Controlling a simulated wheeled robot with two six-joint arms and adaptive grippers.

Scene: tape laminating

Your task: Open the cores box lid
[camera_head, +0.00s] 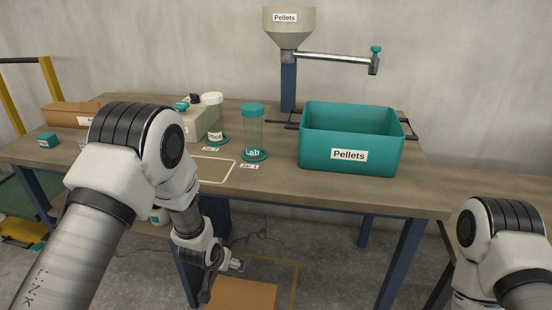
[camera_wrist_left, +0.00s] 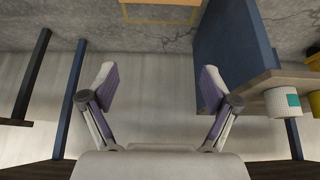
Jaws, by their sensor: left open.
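A brown box (camera_head: 240,293) sits low on the floor at the bottom centre in the head view, cut off by the picture edge. No label shows on it, so I cannot tell whether it is the cores box. My left gripper (camera_head: 222,279) hangs in front of the table, over or near this box, with its fingers apart and empty.
The wooden table (camera_head: 330,185) carries a teal Pellets bin (camera_head: 350,135), a teal-lidded jar (camera_head: 253,130) and an orange-brown box (camera_head: 72,114). Blue table legs (camera_head: 398,255) stand near my left gripper. A yellow floor outline (camera_head: 295,285) runs beside the brown box.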

